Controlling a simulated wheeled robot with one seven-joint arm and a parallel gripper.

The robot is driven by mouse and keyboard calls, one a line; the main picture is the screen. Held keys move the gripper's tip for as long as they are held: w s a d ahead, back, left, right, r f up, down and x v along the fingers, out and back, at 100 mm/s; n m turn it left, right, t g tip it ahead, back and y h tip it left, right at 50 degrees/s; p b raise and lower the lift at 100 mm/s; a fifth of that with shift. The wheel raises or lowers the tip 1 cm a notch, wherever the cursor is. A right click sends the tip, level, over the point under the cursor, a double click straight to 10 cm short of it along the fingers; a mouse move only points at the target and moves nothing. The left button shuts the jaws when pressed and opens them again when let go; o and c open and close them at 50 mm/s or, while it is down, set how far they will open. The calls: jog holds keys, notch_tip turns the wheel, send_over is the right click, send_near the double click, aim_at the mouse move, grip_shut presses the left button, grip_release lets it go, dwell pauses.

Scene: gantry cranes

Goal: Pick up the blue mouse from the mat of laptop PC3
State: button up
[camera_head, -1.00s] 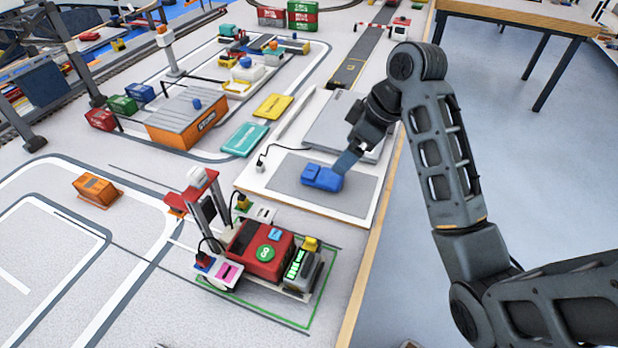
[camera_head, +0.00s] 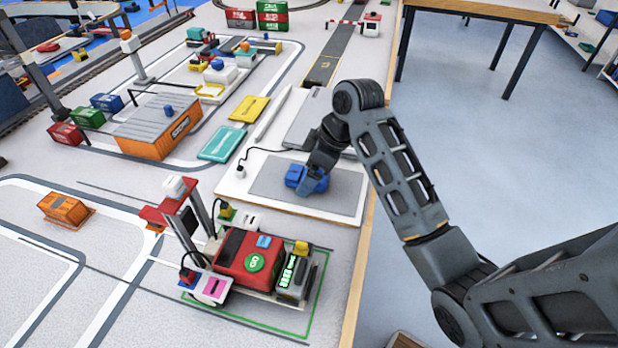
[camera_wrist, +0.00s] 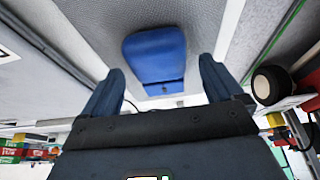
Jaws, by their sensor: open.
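The blue mouse (camera_head: 296,177) lies on a grey mat (camera_head: 340,190) on a white board near the table's right edge. In the wrist view the mouse (camera_wrist: 156,58) is ahead of my gripper (camera_wrist: 160,90), between the lines of its two blue fingers. My gripper is open, with a finger on each side of the mouse's near end and visible gaps to it. In the head view my gripper (camera_head: 312,180) is at the mouse and hides its right part. The grey laptop (camera_head: 312,122) is behind the mat, partly covered by my arm.
A red and black machine model (camera_head: 250,258) with a tall post stands in front of the mat. Teal (camera_head: 221,143) and yellow (camera_head: 250,108) flat cases lie left of the laptop. A black cable (camera_head: 262,151) runs left from the laptop.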

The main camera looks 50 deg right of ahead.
jog(key=c, duration=1.2)
jog(key=shift+r, duration=0.15)
